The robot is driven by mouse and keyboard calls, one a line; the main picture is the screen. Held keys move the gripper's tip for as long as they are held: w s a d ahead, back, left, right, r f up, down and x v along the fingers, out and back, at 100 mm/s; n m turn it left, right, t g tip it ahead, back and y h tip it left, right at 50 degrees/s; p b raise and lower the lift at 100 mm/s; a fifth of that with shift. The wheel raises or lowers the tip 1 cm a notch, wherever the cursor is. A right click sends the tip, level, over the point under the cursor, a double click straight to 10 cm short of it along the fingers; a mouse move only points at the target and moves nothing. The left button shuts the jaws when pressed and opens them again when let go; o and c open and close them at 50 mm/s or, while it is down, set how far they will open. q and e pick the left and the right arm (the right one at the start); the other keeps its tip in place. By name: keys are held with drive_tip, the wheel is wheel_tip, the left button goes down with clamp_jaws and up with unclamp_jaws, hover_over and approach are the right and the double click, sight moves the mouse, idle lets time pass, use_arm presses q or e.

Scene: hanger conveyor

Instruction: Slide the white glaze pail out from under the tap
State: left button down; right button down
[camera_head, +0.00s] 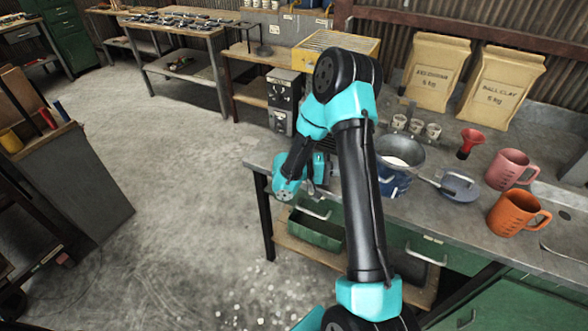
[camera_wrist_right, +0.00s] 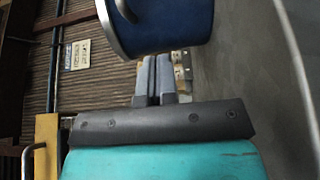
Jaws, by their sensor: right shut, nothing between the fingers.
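A blue pail (camera_head: 393,184) with a thin handle stands near the front edge of the grey workbench, right of my right forearm, which hides part of it. A round grey metal bowl (camera_head: 405,162) with something white inside shows directly above or behind it. In the right wrist view a blue pail (camera_wrist_right: 170,28) with a silvery rim and handle is close beyond my right gripper (camera_wrist_right: 156,62). My right gripper is shut and empty, its fingertips just by the rim; I cannot tell if they touch. No tap is clearly visible. My left gripper is not in view.
Small cups and clay bags (camera_head: 436,72) are behind. A green bin (camera_head: 315,230) is on the lower shelf.

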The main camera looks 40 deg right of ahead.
drive_tip(key=v, duration=1.5)
drive_tip(key=shift+a, duration=0.1)
